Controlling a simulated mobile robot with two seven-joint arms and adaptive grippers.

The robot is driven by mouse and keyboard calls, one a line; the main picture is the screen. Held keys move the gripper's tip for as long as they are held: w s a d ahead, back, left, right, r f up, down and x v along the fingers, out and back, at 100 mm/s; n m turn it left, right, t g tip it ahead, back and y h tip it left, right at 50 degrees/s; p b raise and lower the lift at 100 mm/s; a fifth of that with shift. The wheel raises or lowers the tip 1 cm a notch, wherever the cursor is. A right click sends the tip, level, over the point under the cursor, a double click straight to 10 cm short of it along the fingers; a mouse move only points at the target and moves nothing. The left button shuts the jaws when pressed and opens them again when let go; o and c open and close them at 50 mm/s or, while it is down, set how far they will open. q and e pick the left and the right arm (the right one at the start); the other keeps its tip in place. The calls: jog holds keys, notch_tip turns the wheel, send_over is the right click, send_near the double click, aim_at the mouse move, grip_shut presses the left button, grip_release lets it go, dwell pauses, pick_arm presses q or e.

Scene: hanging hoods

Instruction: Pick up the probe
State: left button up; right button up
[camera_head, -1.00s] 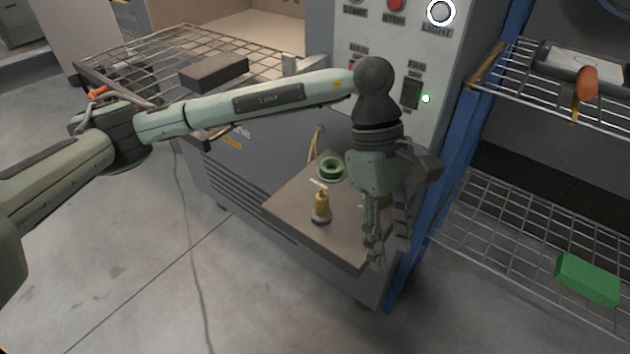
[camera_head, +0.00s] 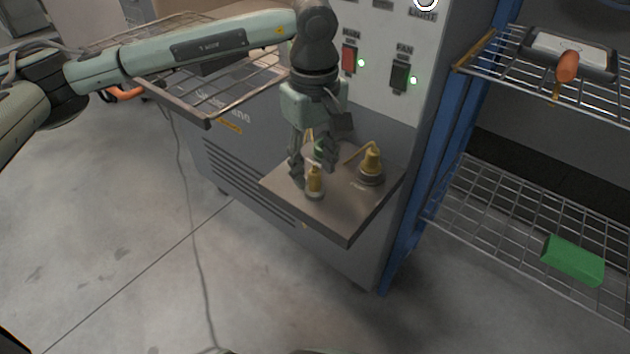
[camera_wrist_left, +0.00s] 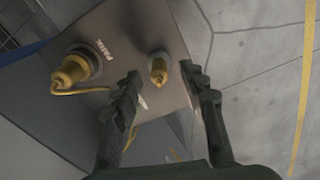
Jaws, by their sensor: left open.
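Two yellow pieces stand on a small brown shelf (camera_head: 345,227) on the grey cabinet's front; I cannot tell which is the probe. The smaller yellow piece (camera_head: 314,181) is upright in a pale round base near the left side. The larger one (camera_head: 370,160), with a yellow cable, sits in a dark round base to its right. My left gripper (camera_head: 313,176) points down at the smaller piece, its fingers open on either side. In the left wrist view the smaller piece (camera_wrist_left: 159,71) shows between the fingertips and the larger one (camera_wrist_left: 72,72) lies outside them. My right gripper is not in view.
A wire rack (camera_head: 215,105) juts out at left. Blue posts (camera_head: 455,130) and wire shelves with a green block (camera_head: 572,260) stand at right. Open floor lies in front.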

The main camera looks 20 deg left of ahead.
pick_arm(q)
jog(key=shift+f, duration=0.9)
jog(key=shift+c, duration=0.4)
grip_shut()
jog(key=shift+r, duration=0.1)
